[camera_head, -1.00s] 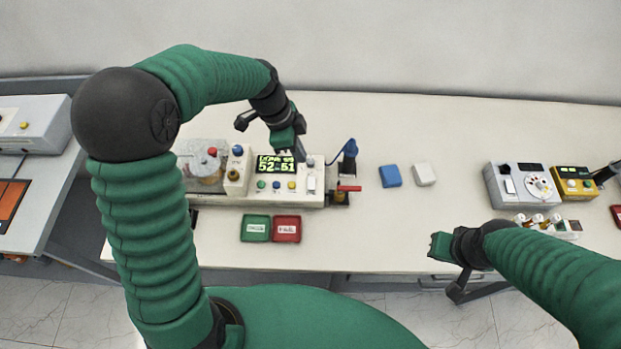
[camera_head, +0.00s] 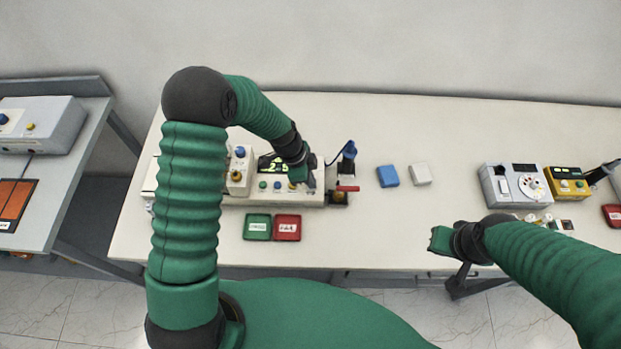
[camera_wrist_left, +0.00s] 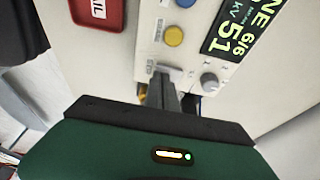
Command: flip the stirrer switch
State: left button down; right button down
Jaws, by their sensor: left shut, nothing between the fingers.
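The white tester unit (camera_head: 262,200) with a display and coloured buttons stands on the table. My left gripper (camera_head: 308,184) is over its right part, pointing down. In the left wrist view its shut, empty fingers (camera_wrist_left: 163,92) are at a small pale switch (camera_wrist_left: 171,71) on the panel, beside the yellow button (camera_wrist_left: 174,36). I cannot tell whether they touch it. The gripper hides this switch in the head view. The display (camera_wrist_left: 232,28) is partly visible in the wrist view. My right gripper (camera_head: 440,240) hangs near the table's front edge; its fingers are unclear.
A green tray (camera_head: 257,227) and a red tray (camera_head: 287,228) lie in front of the unit. A blue block (camera_head: 387,176) and a white block (camera_head: 420,174) lie to its right. A grey meter box (camera_head: 516,186) stands farther right. A grey knob (camera_wrist_left: 209,82) is close to the left fingers.

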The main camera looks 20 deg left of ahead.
pick_arm(q)
jog(key=shift+w, duration=0.1)
dwell(0.3)
jog(key=shift+w+a+r, duration=0.2)
jog(key=shift+w, duration=0.45)
